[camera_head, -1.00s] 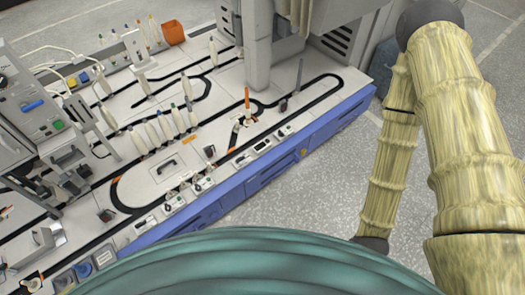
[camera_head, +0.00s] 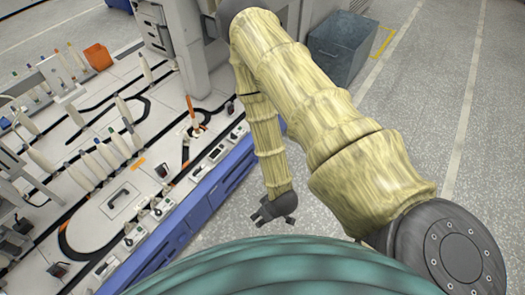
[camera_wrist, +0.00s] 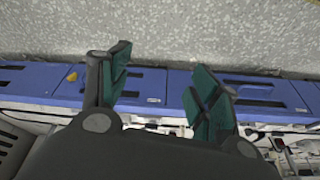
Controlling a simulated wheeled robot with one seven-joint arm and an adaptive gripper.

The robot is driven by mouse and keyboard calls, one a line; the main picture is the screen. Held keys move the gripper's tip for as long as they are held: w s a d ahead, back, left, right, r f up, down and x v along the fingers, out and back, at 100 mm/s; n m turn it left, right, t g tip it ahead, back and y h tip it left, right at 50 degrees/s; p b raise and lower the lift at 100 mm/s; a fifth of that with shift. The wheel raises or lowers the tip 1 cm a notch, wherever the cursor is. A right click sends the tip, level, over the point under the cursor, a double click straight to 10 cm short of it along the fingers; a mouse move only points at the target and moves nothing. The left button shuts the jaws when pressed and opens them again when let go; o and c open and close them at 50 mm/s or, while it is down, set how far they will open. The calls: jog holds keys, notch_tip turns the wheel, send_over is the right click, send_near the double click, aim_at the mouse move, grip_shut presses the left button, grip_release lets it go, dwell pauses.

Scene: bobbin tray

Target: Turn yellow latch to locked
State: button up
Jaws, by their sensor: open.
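The yellow latch (camera_wrist: 72,77) is a small yellow piece on the blue front panel of the machine bench, left of my gripper in the wrist view. Its exact turn is too small to read. I cannot make it out in the head view, where my arm covers part of the bench front. My gripper (camera_head: 273,219) hangs over the floor just off the blue bench front in the head view. In the wrist view my gripper (camera_wrist: 163,85) has its two green-padded fingers wide apart with nothing between them. It does not touch the latch.
The blue bench front (camera_head: 190,205) runs diagonally beside my gripper. Its top carries white bobbins (camera_head: 42,160), black track and an orange bin (camera_head: 98,57). A grey container (camera_head: 340,48) stands on the floor behind my arm. The grey floor (camera_head: 440,130) at the right is clear.

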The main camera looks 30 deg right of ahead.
jog(key=w+d+f+n+t+y+b, duration=0.1)
jog(key=w+d+f+n+t+b, duration=0.25)
jog(key=w+d+f+b, duration=0.55)
jog(key=w+d+f+n+t+b, duration=0.2)
jog(key=w+d+f+t+b, duration=0.15)
jog(key=w+f+b, duration=0.65)
jog(key=w+d+f+n+t+y+b, duration=0.3)
jog(key=w+d+n+b, duration=0.2)
jog(key=d+b, duration=0.35)
jog(key=w+d+f+n+t+y+b, duration=0.2)
jog(key=w+d+f+n+t+b, duration=0.15)
jog(key=w+d+b, duration=0.4)
jog(key=b+x, duration=0.5)
jog(key=x, duration=0.3)
jog(key=shift+w+f+n+g, duration=0.3)
jog(key=shift+g, duration=0.05)
jog(key=c, duration=1.1)
